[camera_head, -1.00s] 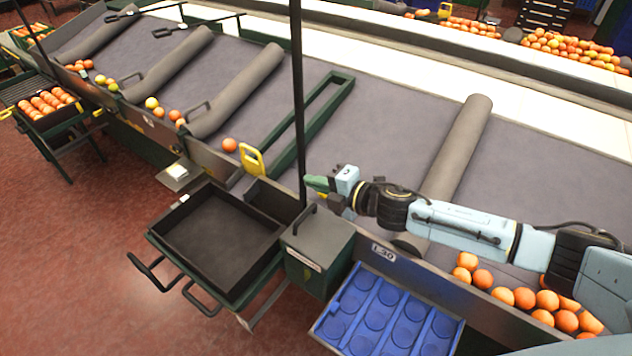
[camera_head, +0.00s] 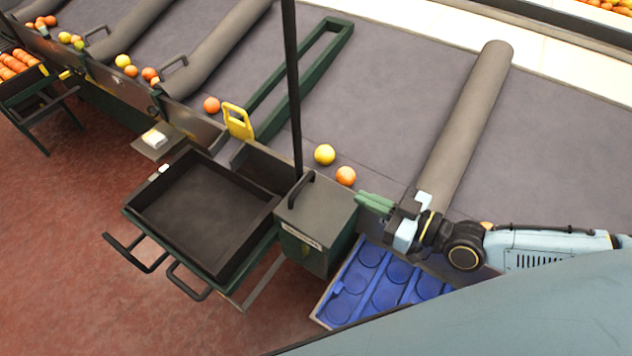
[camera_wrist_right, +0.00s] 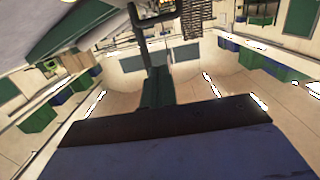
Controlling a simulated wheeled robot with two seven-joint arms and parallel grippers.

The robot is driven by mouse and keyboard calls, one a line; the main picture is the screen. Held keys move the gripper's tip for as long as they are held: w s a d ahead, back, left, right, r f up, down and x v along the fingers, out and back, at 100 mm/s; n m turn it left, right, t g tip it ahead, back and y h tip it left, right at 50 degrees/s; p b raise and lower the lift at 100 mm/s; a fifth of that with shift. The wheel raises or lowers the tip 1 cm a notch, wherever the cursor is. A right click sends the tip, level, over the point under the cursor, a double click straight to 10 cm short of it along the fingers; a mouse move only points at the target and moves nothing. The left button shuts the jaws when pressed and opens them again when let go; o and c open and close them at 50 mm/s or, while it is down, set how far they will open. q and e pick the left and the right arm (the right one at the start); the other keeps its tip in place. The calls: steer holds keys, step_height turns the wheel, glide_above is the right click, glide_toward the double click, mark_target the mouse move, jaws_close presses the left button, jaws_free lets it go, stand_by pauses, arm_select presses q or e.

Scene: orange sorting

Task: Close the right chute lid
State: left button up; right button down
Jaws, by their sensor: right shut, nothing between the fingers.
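My right gripper (camera_head: 362,200) comes in from the right, its green fingers shut and empty, just right of a dark green-grey box (camera_head: 318,215) with a flat top and a black handle. I cannot tell whether the fingers touch the box. A yellow handle (camera_head: 239,122) stands upright at the belt edge, left of the black pole. I cannot tell which part is the right chute lid. In the right wrist view the green fingers (camera_wrist_right: 158,88) point out over a blurred hall, and no lid shows clearly. My left gripper is not in view.
A black tray (camera_head: 205,215) on a stand is left of the box. A blue cupped tray (camera_head: 365,285) lies below my right arm. A yellow fruit (camera_head: 325,154) and an orange (camera_head: 345,176) lie on the belt (camera_head: 390,110). The thin black pole (camera_head: 291,90) rises beside the box.

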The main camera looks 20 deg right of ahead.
glide_above(317, 201)
steer(key=v, duration=0.2)
steer(key=shift+s+f, duration=0.1)
steer(key=shift+f, duration=0.35)
steer(key=shift+w+a+f+b, duration=0.2)
steer(key=shift+w+f+b, duration=0.1)
steer(key=shift+f, duration=0.3)
steer(key=shift+w+a+f+b, duration=0.2)
steer(key=shift+w+f+b, duration=0.1)
steer(key=shift+f, duration=0.25)
steer(key=shift+w+a+f, duration=0.2)
steer(key=shift+w+f, duration=0.1)
steer(key=shift+f, duration=0.2)
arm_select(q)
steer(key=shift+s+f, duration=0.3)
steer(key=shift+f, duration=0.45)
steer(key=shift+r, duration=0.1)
